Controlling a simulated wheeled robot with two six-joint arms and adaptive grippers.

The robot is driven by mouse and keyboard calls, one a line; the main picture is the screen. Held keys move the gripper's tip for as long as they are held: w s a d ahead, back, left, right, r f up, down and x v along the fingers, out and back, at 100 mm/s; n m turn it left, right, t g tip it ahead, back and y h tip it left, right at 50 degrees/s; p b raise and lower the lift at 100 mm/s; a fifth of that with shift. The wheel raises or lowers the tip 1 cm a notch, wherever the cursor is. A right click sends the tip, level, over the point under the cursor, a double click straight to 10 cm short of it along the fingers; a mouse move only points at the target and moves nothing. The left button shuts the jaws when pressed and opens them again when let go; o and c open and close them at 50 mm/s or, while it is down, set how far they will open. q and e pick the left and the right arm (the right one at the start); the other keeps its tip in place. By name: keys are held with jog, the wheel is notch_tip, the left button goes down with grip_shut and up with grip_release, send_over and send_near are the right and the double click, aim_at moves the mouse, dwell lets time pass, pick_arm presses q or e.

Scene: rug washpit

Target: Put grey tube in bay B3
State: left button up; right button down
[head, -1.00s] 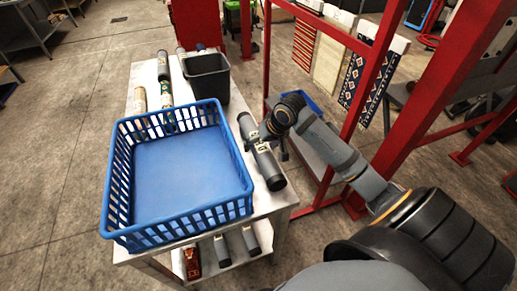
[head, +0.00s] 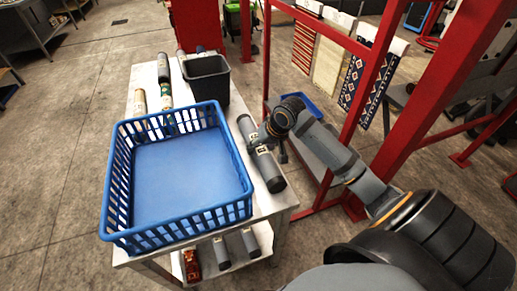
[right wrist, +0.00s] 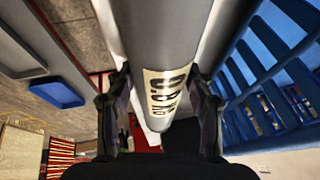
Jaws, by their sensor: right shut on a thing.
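A grey tube (head: 270,170) with a pale label lies lengthwise along the right edge of the white table, beside the blue basket. My right gripper (head: 265,142) is over the tube's middle, its fingers partly hidden in the head view. In the right wrist view the grey tube (right wrist: 178,35) runs between the two fingers of my right gripper (right wrist: 162,112), which is shut on it close to the printed label. The tube appears still down at table height. No mark reading B3 can be made out. My left gripper is not in view.
The empty blue basket (head: 240,160) stands close left of the tube. A black bin (head: 207,82) and several other tubes are on the table (head: 140,75). More tubes lie on its lower shelf. A red frame (head: 405,125) with hanging rugs stands to the right, near my arm.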

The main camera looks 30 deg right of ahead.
jog(key=shift+r, duration=0.1)
jog(key=shift+r, duration=0.5)
notch_tip(320, 180, up, 2)
jog(key=shift+w+r+p, duration=0.1)
jog(key=shift+r+p, duration=0.1)
jog(key=shift+p, duration=0.2)
jog(key=s+r, duration=0.1)
jog(key=r, duration=0.1)
jog(key=s+r+p, duration=0.1)
jog(key=s+r, duration=0.1)
jog(key=s+a+r+p, duration=0.1)
jog(key=s+r, duration=0.1)
jog(key=shift+s, duration=0.1)
jog(key=s+a+r+p, duration=0.2)
jog(key=s+p, duration=0.6)
jog(key=p, duration=0.9)
jog(key=shift+s+a+r+p, duration=0.15)
jog(key=shift+s+r+p, duration=0.15)
jog(key=shift+r, duration=0.45)
